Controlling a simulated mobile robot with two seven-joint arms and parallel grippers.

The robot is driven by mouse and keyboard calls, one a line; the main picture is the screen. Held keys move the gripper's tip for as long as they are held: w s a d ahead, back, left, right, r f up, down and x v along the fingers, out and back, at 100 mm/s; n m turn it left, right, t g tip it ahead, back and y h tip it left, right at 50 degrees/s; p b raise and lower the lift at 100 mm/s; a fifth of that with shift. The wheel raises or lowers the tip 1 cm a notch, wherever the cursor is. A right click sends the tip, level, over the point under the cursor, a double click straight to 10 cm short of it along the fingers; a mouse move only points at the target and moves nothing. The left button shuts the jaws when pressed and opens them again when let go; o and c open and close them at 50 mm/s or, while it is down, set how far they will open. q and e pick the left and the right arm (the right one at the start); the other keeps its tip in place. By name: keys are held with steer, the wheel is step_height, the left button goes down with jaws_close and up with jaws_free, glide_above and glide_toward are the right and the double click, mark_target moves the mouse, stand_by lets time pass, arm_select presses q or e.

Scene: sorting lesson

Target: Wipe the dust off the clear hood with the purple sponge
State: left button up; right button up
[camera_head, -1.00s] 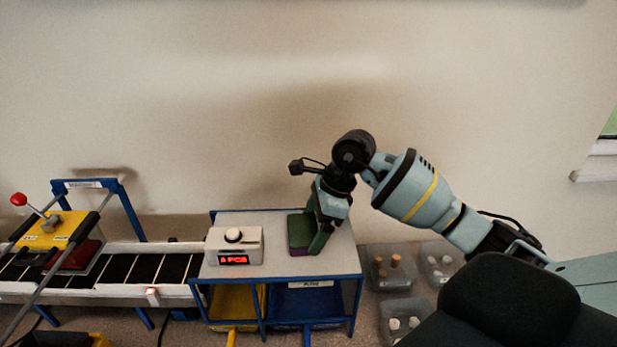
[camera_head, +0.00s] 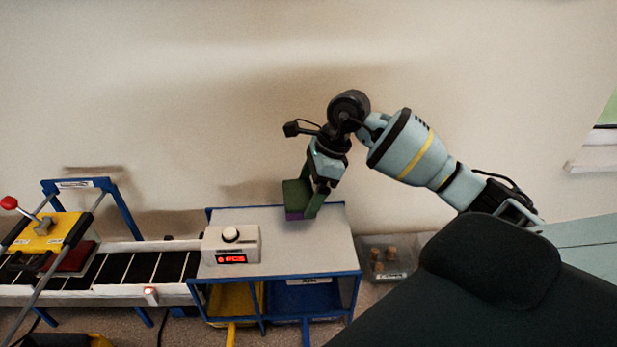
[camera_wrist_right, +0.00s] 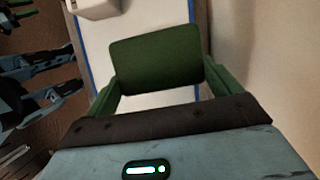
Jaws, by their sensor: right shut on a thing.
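The purple sponge (camera_head: 294,215) has a dark green upper layer over a purple underside. My right gripper (camera_head: 305,200) is shut on it and holds it above the right part of the grey table top. In the right wrist view the sponge's green face (camera_wrist_right: 155,58) sits between the two green fingers. I cannot clearly make out the clear hood in these views. Part of what looks like my left gripper (camera_wrist_right: 22,12) shows at the left edge of the right wrist view; its jaws are too unclear to judge.
A white box with a knob and red display (camera_head: 231,245) stands on the grey table (camera_head: 330,255). Left of it runs a conveyor (camera_head: 125,268) with a yellow unit (camera_head: 42,234) and a red-knobbed lever. A grey bin with brown pegs (camera_head: 370,272) stands to the right.

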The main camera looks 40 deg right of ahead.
steer(key=shift+r+p, duration=0.45)
steer(key=shift+r, duration=0.95)
steer(key=shift+f, duration=0.1)
